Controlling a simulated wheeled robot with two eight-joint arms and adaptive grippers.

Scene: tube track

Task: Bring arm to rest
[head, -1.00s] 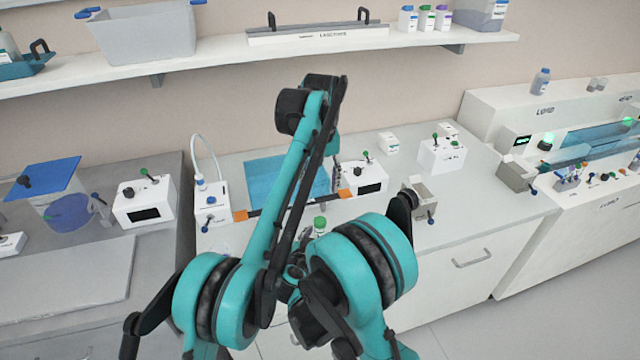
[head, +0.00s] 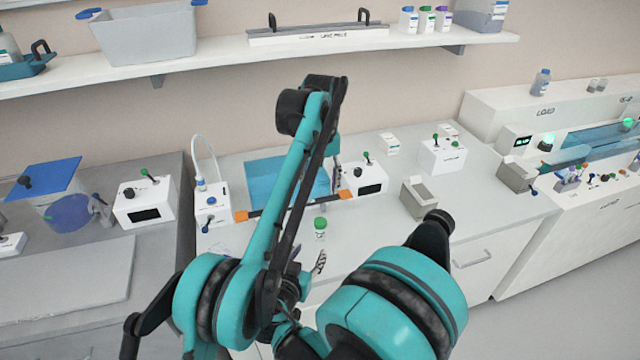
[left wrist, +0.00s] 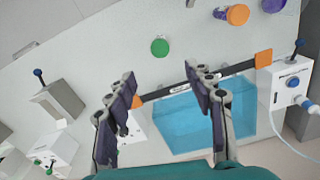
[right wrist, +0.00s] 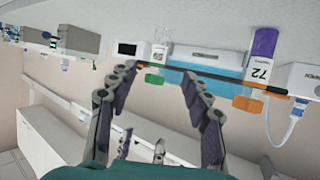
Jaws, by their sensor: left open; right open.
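My left gripper (head: 336,176) is above the blue water bath (head: 262,172), partly hidden behind my own arm. In the left wrist view its fingers (left wrist: 161,84) are spread with nothing between them, over the black bar (left wrist: 235,70) with orange ends. My right gripper (head: 320,263) is low at the bench front, just below a green-capped vial (head: 320,228). In the right wrist view its fingers (right wrist: 158,80) are apart and empty. The green-capped vial (right wrist: 155,68) shows beyond them, with a purple-capped vial (right wrist: 262,50) to the right.
A white box with a dark display (head: 366,180) stands right of the bath. A grey open block (head: 418,198) sits farther right on the bench. A shelf (head: 230,55) with a grey bin crosses the back. Bare bench lies around the grey block.

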